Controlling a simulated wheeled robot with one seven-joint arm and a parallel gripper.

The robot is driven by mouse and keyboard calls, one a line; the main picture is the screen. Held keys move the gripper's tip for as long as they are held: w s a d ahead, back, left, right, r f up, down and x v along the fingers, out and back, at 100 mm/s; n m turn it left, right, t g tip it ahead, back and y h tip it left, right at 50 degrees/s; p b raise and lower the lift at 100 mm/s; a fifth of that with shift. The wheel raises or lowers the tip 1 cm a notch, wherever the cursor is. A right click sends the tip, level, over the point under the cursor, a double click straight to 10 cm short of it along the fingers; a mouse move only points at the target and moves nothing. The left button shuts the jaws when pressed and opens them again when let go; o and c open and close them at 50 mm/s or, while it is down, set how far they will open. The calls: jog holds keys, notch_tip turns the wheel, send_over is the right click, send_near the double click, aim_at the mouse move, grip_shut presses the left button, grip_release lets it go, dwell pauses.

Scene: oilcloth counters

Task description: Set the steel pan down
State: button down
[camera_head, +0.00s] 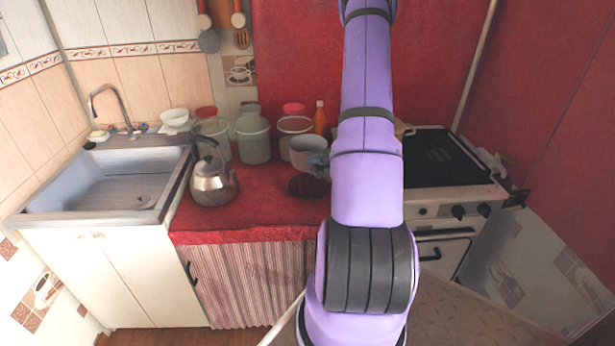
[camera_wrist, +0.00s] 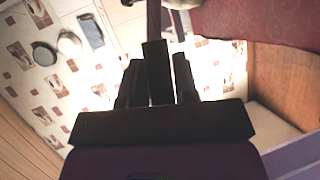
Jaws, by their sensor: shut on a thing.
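In the wrist view my gripper (camera_wrist: 157,78) shows as dark fingers, closed on a dark, narrow handle (camera_wrist: 153,20) that runs up to the top edge. I take this for the handle of the steel pan; the pan's body cannot be made out in either view. In the head view my own purple arm hides my gripper and whatever it holds. Whether the pan touches any surface cannot be told.
A sink (camera_head: 110,185) lies left. A stove (camera_head: 440,160) with a black top stands right. Bare red counter lies between kettle and rack.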

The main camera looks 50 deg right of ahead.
notch_tip(320, 180, down, 9)
dwell(0.8)
jog(key=shift+f, duration=0.2)
jog(key=c, duration=0.9)
grip_release()
jog(key=shift+f, duration=0.1)
